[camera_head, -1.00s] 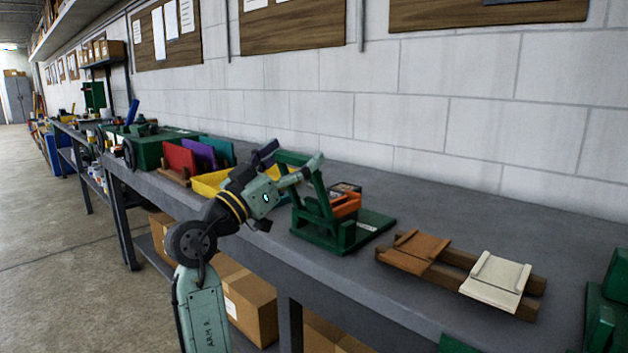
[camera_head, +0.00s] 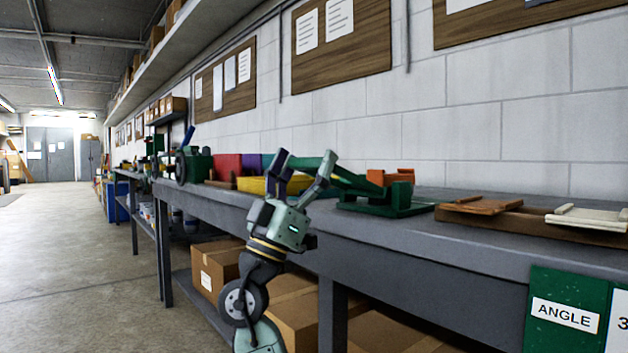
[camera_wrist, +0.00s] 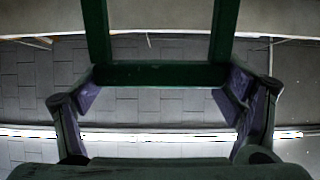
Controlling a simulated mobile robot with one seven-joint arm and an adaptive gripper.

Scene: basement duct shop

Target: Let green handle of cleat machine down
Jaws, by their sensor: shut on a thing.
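The green cleat machine (camera_head: 388,207) stands on the grey bench, with an orange piece (camera_head: 391,177) on it. Its green handle (camera_head: 345,180) leans far over to the left, close to level, its outer end a little higher than the machine end. My gripper (camera_head: 304,158) reaches up from in front of the bench edge and is shut on the outer end of the handle. In the wrist view the handle's green crossbar (camera_wrist: 160,75) lies between my purple-padded fingers, and its two side bars run upward. The exact finger contact is hard to see.
An orange-brown plate (camera_head: 481,205) and a cream plate (camera_head: 590,219) lie on the bench to the right. A yellow bin (camera_head: 258,186) and colored panels stand to the left. Cardboard boxes (camera_head: 218,268) sit on the shelf below. The floor at left is clear.

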